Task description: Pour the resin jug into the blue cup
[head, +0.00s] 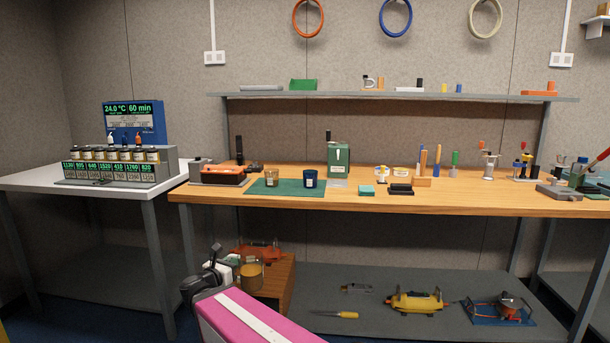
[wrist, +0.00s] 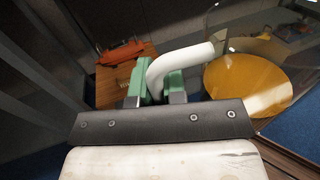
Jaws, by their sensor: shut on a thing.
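The resin jug (head: 252,272) is a clear container of amber resin with a white handle. My gripper (head: 236,263) is shut on that handle, low in front of the bench. In the wrist view the green fingers of my gripper (wrist: 157,92) close around the white handle, and the round amber surface of the resin jug (wrist: 248,84) lies to the right, looking roughly level. The blue cup (head: 310,180) is dark blue with a pale label. It stands upright on a green mat (head: 291,192) on the workbench, above and right of the jug; its inside is hidden.
A tan cup (head: 271,178) stands left of the blue cup on the same mat. A green box (head: 338,160) with a handle stands behind. The workbench (head: 440,200) edge lies above the jug. A wooden crate (head: 277,275) with an orange item is beside the jug.

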